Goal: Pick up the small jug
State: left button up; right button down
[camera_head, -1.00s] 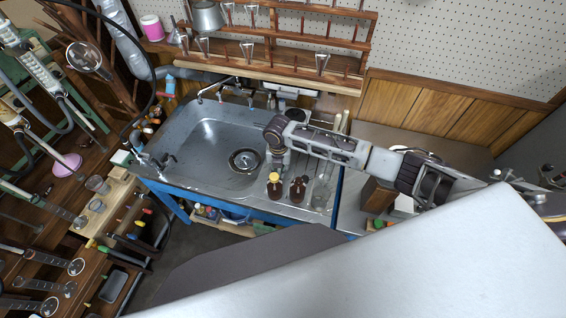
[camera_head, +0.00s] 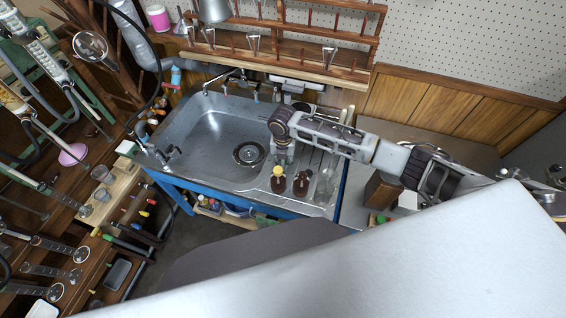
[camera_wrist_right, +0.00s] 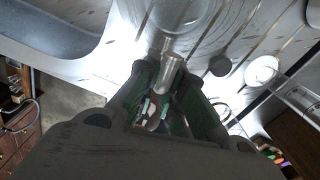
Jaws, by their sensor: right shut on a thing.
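My right gripper (camera_head: 284,160) points down over the front right of the sink area, just behind the amber bottles. In the right wrist view its fingers (camera_wrist_right: 170,95) are shut on a shiny, clear-looking piece (camera_wrist_right: 170,72), apparently part of the small jug. A round transparent body (camera_wrist_right: 182,14) shows just beyond it at the top edge; I cannot tell for sure that they are one piece. In the head view the jug cannot be made out under my gripper. My left gripper is not in view.
Two amber bottles, one yellow-capped (camera_head: 278,178) and one dark-topped (camera_head: 301,183), stand close to my gripper. A clear glass vessel (camera_head: 325,184) stands right of them on the drainboard. The sink basin (camera_head: 217,137) is open to the left. A wooden rack (camera_head: 300,65) is behind.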

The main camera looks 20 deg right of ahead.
jog(key=shift+r+b, duration=0.3)
jog(key=shift+r, duration=3.95)
jog(key=shift+r, duration=0.1)
jog(key=shift+w+a, duration=0.1)
